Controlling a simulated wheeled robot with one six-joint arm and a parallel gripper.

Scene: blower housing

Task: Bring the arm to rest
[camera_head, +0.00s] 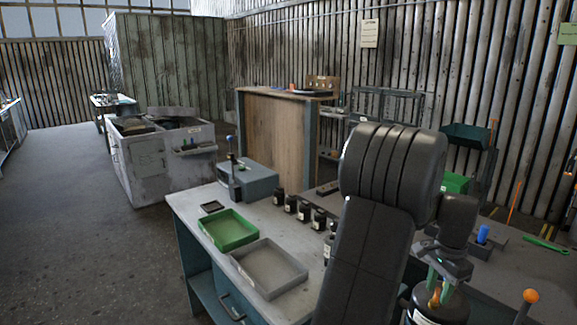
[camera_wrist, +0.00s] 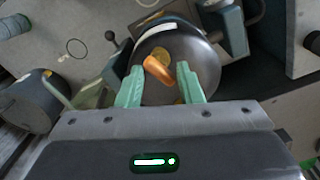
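My gripper (camera_head: 436,290) points down over a dark round housing (camera_head: 424,315) at the lower right of the head view. In the wrist view, its two green fingers (camera_wrist: 161,72) stand apart on either side of a small orange part (camera_wrist: 158,70).
A green tray (camera_head: 228,243) and a grey tray (camera_head: 242,262) lie on the left bench, beside several dark bottles (camera_head: 304,211). An orange-knobbed lever (camera_head: 530,296) stands right of the housing. A blue part (camera_head: 483,233) stands behind. Open floor (camera_head: 80,230) lies left.

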